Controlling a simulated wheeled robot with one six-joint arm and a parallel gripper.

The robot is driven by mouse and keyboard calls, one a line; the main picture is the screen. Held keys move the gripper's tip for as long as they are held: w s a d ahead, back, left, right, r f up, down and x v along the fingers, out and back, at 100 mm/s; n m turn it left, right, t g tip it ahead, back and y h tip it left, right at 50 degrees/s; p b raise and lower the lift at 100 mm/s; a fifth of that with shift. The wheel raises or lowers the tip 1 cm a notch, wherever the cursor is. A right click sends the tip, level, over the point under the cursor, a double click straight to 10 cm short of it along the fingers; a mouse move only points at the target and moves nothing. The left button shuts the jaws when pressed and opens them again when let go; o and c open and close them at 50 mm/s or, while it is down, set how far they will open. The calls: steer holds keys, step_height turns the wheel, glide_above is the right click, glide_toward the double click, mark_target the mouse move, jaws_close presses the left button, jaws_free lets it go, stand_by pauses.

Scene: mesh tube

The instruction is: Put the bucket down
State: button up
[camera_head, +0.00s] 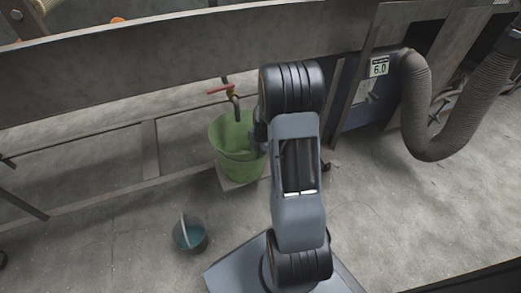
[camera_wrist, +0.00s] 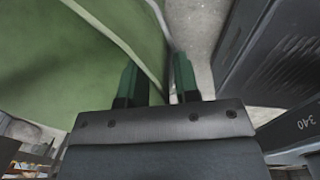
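The green bucket (camera_head: 232,140) stands upright below a tap with a red handle (camera_head: 221,88), over a pale board (camera_head: 232,184) on the floor. Its green wall also fills the left of the wrist view (camera_wrist: 60,60). My gripper (camera_wrist: 158,85) is at the bucket's right side, with its two green-black fingers apart. The bucket's rim edge runs into the gap between them, and the gap looks wider than the rim. In the head view my arm hides the fingertips and part of the bucket's right side.
A dark machine (camera_head: 358,105) with a thick grey hose (camera_head: 425,120) stands at right. Floor at left is largely clear.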

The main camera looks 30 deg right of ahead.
step_height(320, 180, up, 12)
steer(key=s+p, duration=0.1)
steer(key=p, duration=0.3)
steer(key=shift+s+d, duration=0.15)
steer(key=shift+s, duration=0.05)
steer(key=shift+r, duration=0.1)
